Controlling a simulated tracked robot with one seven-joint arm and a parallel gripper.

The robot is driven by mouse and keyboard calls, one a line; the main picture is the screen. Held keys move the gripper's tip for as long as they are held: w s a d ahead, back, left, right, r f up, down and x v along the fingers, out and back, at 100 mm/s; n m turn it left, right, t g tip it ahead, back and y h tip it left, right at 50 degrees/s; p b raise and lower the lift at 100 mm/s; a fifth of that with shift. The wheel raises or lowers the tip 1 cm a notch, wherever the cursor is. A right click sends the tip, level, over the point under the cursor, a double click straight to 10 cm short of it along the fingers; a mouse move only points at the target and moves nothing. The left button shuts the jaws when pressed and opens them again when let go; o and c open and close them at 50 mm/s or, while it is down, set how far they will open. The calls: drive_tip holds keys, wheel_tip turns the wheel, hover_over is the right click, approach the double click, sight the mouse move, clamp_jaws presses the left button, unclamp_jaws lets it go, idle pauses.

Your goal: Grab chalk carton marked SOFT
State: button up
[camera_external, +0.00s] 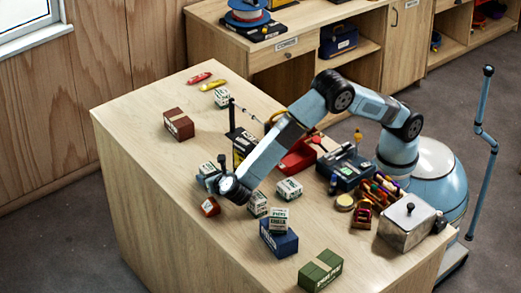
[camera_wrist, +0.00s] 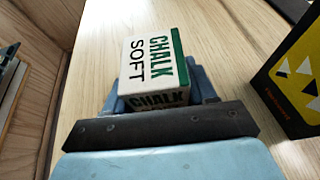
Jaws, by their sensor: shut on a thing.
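In the wrist view a white chalk carton (camera_wrist: 150,68) with a green stripe has CHALK and SOFT printed on its top. It sits between the two blue fingers of my gripper (camera_wrist: 160,88), which is shut on it. In the external view my gripper (camera_external: 212,178) is low over the left edge of the wooden table, with the carton (camera_external: 207,168) partly hidden at its end. I cannot tell whether the carton still touches the table.
Several similar white cartons stand on the table, one near the back (camera_external: 222,97) and one right of my gripper (camera_external: 289,190). A black-and-yellow box (camera_wrist: 295,85) stands at right in the wrist view. A dark red box (camera_external: 178,124) stands behind.

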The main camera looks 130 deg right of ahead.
drive_tip(key=shift+c, duration=1)
